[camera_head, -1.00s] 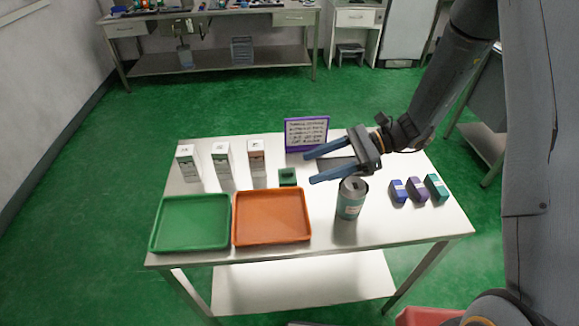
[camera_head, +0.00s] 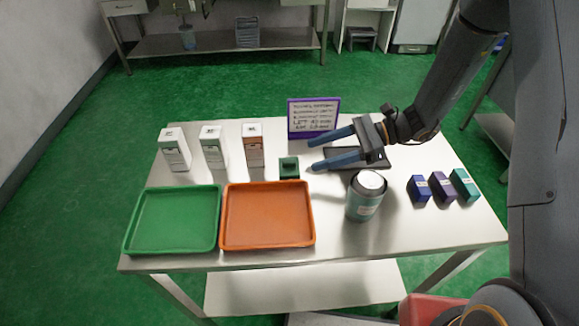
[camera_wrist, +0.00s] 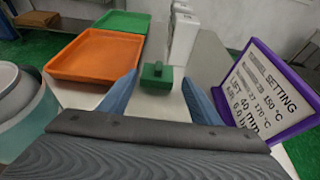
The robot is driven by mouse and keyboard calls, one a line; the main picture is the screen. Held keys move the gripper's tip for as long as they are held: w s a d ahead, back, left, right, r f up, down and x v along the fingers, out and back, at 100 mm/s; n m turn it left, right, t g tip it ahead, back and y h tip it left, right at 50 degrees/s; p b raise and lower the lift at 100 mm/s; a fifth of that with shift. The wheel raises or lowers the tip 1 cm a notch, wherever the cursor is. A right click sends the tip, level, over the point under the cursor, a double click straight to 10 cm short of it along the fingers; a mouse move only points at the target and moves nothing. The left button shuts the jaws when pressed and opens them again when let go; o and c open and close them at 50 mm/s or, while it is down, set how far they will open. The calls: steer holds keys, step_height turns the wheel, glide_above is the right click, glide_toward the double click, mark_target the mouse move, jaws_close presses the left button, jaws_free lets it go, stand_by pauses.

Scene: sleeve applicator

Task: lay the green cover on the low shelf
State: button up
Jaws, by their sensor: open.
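The green cover (camera_head: 289,168), a small green block, stands on the white table between the orange tray and the purple-framed sign. In the wrist view the green cover (camera_wrist: 157,78) shows a raised knob and lies ahead of the fingertips, between their lines. My gripper (camera_head: 317,154) is open and empty, its two blue fingers pointing left toward the cover with a gap. It also shows in the wrist view (camera_wrist: 159,82). The low shelf (camera_head: 300,289) is the pale board under the table; its bare front part shows and the tabletop hides the rest.
An orange tray (camera_head: 267,215) and a green tray (camera_head: 174,220) lie at the table's front left. Three cartons (camera_head: 212,147) stand behind. A can (camera_head: 366,196) stands close in front of my gripper. Three small boxes (camera_head: 442,188) lie right. The sign (camera_head: 314,118) stands behind the fingers.

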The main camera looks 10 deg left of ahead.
mark_target(294, 161)
steer(key=p+x, duration=0.1)
steer(key=x, duration=0.2)
steer(key=p+x, duration=0.2)
steer(key=x, duration=0.1)
steer(key=shift+s+r, duration=0.2)
steer(key=shift+r, duration=0.05)
steer(key=shift+a+f, duration=0.3)
steer(key=shift+a, duration=0.15)
steer(key=shift+c, duration=0.5)
steer(key=c, duration=0.7)
steer(key=shift+r, duration=0.15)
